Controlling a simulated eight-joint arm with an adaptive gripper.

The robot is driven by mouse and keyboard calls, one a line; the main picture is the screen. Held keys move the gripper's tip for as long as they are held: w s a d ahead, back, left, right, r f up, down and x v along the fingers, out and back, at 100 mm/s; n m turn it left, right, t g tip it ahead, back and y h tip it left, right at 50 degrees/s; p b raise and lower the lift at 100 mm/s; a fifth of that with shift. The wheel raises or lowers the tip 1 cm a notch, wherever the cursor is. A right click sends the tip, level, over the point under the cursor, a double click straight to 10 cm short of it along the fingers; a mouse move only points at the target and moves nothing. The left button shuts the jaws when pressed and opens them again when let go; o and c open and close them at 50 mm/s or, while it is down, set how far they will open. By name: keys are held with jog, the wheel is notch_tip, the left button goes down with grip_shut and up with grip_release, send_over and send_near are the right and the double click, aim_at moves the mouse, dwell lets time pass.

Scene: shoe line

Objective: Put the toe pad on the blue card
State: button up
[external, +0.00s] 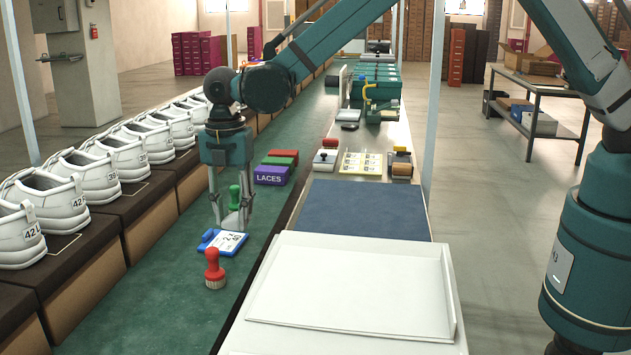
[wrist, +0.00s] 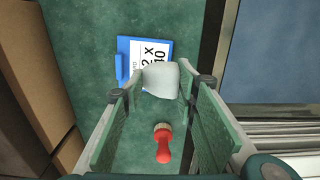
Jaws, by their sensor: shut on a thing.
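The blue card (wrist: 123,70) lies on the green belt and bears a white label with black print; it also shows in the external view (external: 207,241). My gripper (wrist: 160,92) points down and is shut on a pale grey, rounded piece, which I take to be the toe pad (wrist: 160,79). In the wrist view the pad covers the card's lower right part.
A red-handled brush (external: 214,270) stands just nearer than the card. A purple LACES box (external: 270,175) lies farther back. White shoes (external: 85,172) line the left; a white tray (external: 350,290) is at right.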

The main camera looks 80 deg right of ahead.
aim_at(234, 228)
jog(key=shift+f, duration=0.25)
jog(key=shift+f+b, duration=0.3)
jog(key=shift+f, duration=1.5)
jog(key=shift+f, duration=0.1)
jog(key=o, duration=0.7)
notch_tip(234, 228, up, 12)
jog(key=shift+r+p, duration=0.1)
jog(key=shift+p, duration=0.75)
